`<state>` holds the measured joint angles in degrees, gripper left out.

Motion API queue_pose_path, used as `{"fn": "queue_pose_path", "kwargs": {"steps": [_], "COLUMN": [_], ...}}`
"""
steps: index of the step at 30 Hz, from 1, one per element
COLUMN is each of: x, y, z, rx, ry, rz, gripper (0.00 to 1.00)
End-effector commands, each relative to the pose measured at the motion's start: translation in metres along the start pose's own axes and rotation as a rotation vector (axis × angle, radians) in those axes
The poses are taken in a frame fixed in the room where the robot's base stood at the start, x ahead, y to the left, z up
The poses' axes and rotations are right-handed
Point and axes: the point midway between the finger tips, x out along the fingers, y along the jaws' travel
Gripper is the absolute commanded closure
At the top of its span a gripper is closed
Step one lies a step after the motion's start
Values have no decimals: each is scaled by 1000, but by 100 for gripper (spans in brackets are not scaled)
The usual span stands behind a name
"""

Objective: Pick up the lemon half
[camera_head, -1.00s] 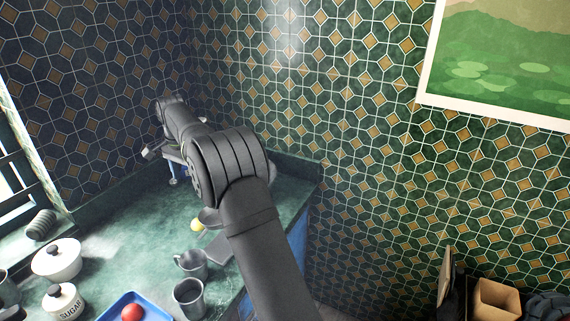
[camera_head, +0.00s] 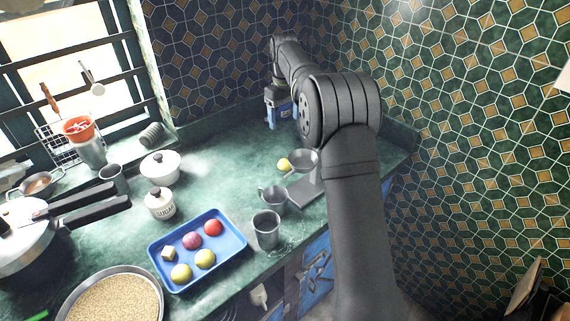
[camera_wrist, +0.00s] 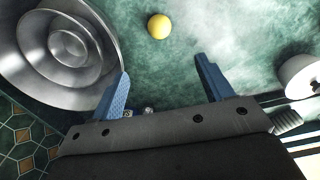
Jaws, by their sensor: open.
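The lemon half (camera_head: 283,164) is a small yellow round piece on the green counter, just left of a grey metal bowl (camera_head: 304,160). The wrist view shows it as a yellow disc (camera_wrist: 158,26) at the top, beyond and roughly between my fingertips; its cut face cannot be made out. My gripper (camera_wrist: 161,72) is open with its two blue fingers spread and nothing between them. It is apart from the lemon half. In the head view, its blue parts show beyond the lemon half, partly hidden by my arm.
The bowl, on a grey stand (camera_head: 306,190), lies close beside the lemon half; it fills the wrist view's left (camera_wrist: 28,92). Grey mugs (camera_head: 266,230), a sugar jar (camera_head: 160,204), a white pot (camera_head: 161,166) and a blue tray (camera_head: 229,254) of produce stand nearer. Counter left of the lemon is clear.

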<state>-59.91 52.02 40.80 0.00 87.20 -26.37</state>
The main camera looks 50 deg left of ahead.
Motion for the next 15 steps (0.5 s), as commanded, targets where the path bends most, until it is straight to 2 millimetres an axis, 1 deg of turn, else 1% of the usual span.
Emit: {"fn": "queue_pose_path", "kwargs": {"steps": [3,6,11,14,15], "x": [0,0,1,9,15], "y": [0,0,0,0,0], "z": [0,0,0,0,0], "rx": [-204,-337,-451,-470,-470], "ry": [0,0,0,-1,-2], "rz": [0,0,0,-1,-1], "gripper": [27,27,27,27,27]}}
